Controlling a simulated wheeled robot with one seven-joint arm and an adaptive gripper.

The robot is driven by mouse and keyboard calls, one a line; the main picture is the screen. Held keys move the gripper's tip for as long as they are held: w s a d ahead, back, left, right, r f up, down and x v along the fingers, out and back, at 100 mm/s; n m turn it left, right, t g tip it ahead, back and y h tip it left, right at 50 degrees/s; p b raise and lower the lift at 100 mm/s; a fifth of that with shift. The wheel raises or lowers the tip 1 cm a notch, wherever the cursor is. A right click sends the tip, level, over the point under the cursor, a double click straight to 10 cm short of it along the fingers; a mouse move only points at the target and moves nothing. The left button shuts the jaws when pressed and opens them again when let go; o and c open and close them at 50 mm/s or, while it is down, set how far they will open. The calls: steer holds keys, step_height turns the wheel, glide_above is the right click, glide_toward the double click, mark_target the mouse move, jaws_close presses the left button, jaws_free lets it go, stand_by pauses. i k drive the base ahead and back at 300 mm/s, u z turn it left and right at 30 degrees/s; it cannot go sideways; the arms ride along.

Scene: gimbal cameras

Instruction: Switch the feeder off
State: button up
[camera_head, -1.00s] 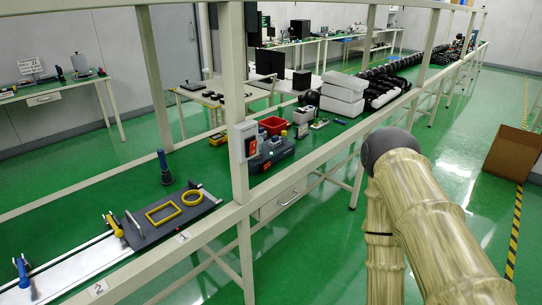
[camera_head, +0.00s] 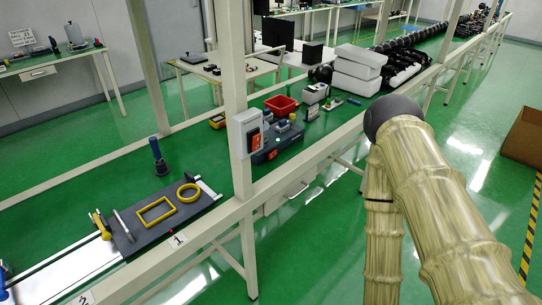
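A small light-grey switch box (camera_head: 246,131) is fixed to the white upright post of the workbench, near the middle of the head view. It has an orange-red part (camera_head: 254,141) low on its face, too small to read as on or off. No other thing in view is clearly the feeder. My arm shows at the right, with its pale ribbed links and a dark round joint. My gripper is outside the picture.
The white bench frame (camera_head: 208,212) runs diagonally between my arm and the bench top. A dark plate (camera_head: 165,215) carries a yellow rectangle and ring. A red bin (camera_head: 282,106) stands behind the post. A cardboard box (camera_head: 524,137) is at the right; green floor lies clear before it.

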mark_target(273, 154)
steer(key=u, duration=0.55)
steer(key=k, duration=0.6)
steer(key=u, duration=0.3)
steer(key=i, duration=1.1)
steer(key=z, duration=0.95)
steer(key=i, duration=0.5)
steer(key=z, duration=0.2)
